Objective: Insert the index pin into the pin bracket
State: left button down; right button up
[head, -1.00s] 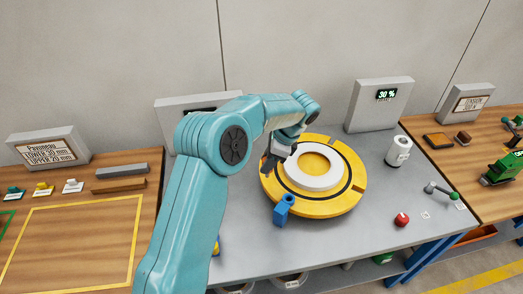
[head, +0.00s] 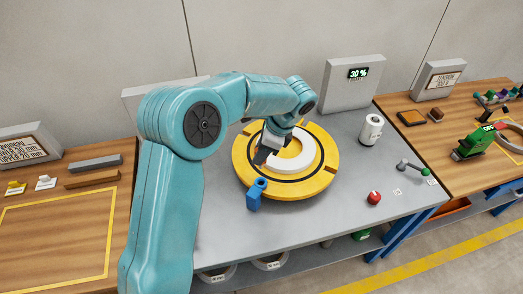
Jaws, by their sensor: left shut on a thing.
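The blue pin bracket (head: 256,195) stands at the front left edge of the round yellow turntable (head: 246,179), with a round opening at its top. My left gripper (head: 263,157) is over the left part of the turntable, at the left side of the white ring (head: 310,160), behind and above the bracket and apart from it. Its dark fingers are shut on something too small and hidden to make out. I cannot identify the index pin for certain. A small red knobbed piece (head: 374,198) rests on the grey table to the right. My right gripper is not in view.
A white cylinder (head: 371,130) and a green-ended lever (head: 411,168) stand on the grey table (head: 330,215). A box with a 30 % display (head: 352,84) is at the back. A green tool (head: 474,143) lies on the right bench. The table front is mostly clear.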

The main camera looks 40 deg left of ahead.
aim_at(261, 168)
pick_arm(q)
jog(key=shift+s+f, duration=0.1)
jog(key=shift+f, duration=0.35)
jog(key=shift+f+b, duration=1.65)
jog(key=shift+f, duration=0.85)
jog(key=shift+r, duration=0.1)
jog(key=shift+p, duration=0.35)
jog(key=shift+f, duration=0.2)
jog(key=shift+f+b, duration=1.45)
jog(key=shift+f, duration=0.7)
